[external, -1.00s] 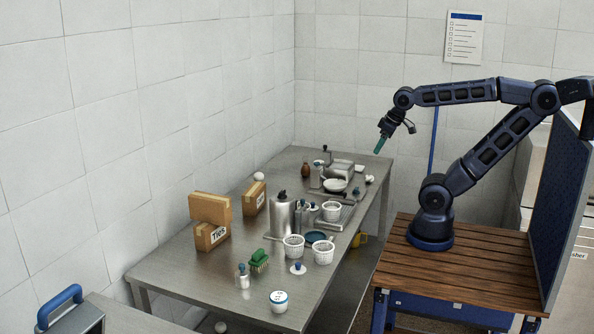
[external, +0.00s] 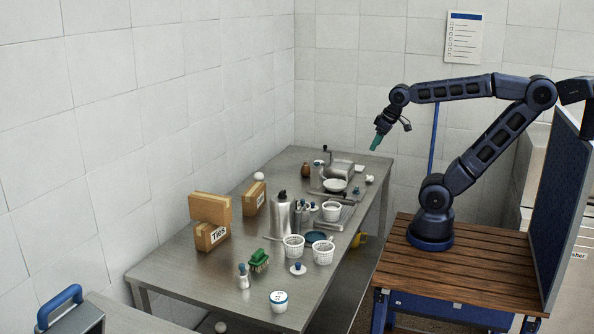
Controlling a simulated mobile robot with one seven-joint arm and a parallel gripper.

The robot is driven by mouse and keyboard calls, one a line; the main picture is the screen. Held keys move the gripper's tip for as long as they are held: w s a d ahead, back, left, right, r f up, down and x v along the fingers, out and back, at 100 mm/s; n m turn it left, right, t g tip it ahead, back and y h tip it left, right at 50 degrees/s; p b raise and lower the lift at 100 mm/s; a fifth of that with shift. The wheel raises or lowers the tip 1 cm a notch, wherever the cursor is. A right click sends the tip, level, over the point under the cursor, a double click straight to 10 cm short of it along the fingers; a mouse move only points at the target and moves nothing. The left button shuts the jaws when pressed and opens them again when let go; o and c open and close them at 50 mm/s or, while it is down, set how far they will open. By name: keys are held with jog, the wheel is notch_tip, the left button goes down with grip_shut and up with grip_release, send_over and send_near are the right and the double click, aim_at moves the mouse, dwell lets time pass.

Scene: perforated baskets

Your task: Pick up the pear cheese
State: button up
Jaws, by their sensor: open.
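A small brown, rounded thing with a narrower top (external: 306,170) stands upright near the far end of the steel table; it looks like the pear cheese, though it is too small to be sure. My gripper (external: 375,143) hangs in the air above the far right edge of the table, pointing down and slightly left. It is to the right of the brown thing, higher than it and well apart from it. The gripper is open and seems empty; its teal fingertips are seen edge-on, so the gap is hidden.
The steel table (external: 190,270) holds white perforated baskets (external: 293,247), a metal canister (external: 282,215), cardboard boxes (external: 212,236), a green brush (external: 259,260) and a white bowl (external: 335,185). A sink with a tap (external: 326,155) lies near the brown thing. The air above the table is clear.

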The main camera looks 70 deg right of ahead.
jog(key=w+d+r+m, duration=0.1)
jog(key=w+d+m, duration=0.4)
jog(key=w, duration=0.8)
jog(key=m+g+h, duration=0.4)
jog(key=m+h, duration=0.1)
jog(key=m, duration=0.6)
send_over(306, 166)
jog(key=a, duration=0.2)
notch_tip(306, 166, down, 21)
jog(key=shift+y, duration=0.3)
jog(key=x, duration=1)
jog(key=shift+w+d+f, duration=0.1)
jog(key=shift+d+f, duration=0.05)
jog(key=shift+f, duration=0.2)
jog(key=c, duration=1.1)
jog(key=shift+r, duration=0.15)
